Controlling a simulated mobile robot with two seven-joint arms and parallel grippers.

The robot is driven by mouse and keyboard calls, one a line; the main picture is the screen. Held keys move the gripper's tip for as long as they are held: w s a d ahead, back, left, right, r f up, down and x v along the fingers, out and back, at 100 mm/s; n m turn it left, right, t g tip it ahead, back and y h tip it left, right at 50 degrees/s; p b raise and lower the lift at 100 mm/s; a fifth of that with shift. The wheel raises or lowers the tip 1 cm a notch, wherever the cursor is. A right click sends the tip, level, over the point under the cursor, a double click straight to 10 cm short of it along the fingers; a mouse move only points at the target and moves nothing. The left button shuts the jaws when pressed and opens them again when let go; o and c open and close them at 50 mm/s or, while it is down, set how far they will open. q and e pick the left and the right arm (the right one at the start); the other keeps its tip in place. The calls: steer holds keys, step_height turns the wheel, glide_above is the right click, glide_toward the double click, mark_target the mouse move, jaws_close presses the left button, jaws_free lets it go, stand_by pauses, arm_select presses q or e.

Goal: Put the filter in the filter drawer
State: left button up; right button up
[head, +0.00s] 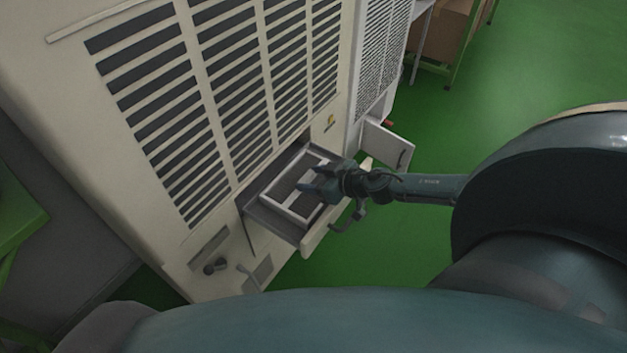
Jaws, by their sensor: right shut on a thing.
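The filter (287,188), a rectangular panel with a pale frame and dark middle, lies at the open filter drawer (317,237) low in the beige cabinet. It appears inside the drawer's outline, but I cannot tell whether it rests on the bottom. My right gripper (314,184) reaches in from the right and is shut on the filter's right side, hiding part of its frame. My left gripper is not in view.
The beige cabinet (218,90) has slatted vents above the drawer. Another small drawer (388,146) stands open at the right. A green-framed rack with a brown box (443,32) stands at the back. The green floor (500,80) is clear on the right.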

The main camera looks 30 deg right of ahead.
steer(key=shift+f, duration=0.1)
steer(key=o, duration=1.1)
steer(key=shift+c, duration=0.2)
steer(key=shift+r, duration=0.25)
steer(key=v, duration=0.9)
steer(key=shift+s+f+b, duration=0.15)
steer(key=shift+s+b, duration=0.05)
steer(key=shift+b, duration=0.1)
steer(key=shift+v, duration=1.4)
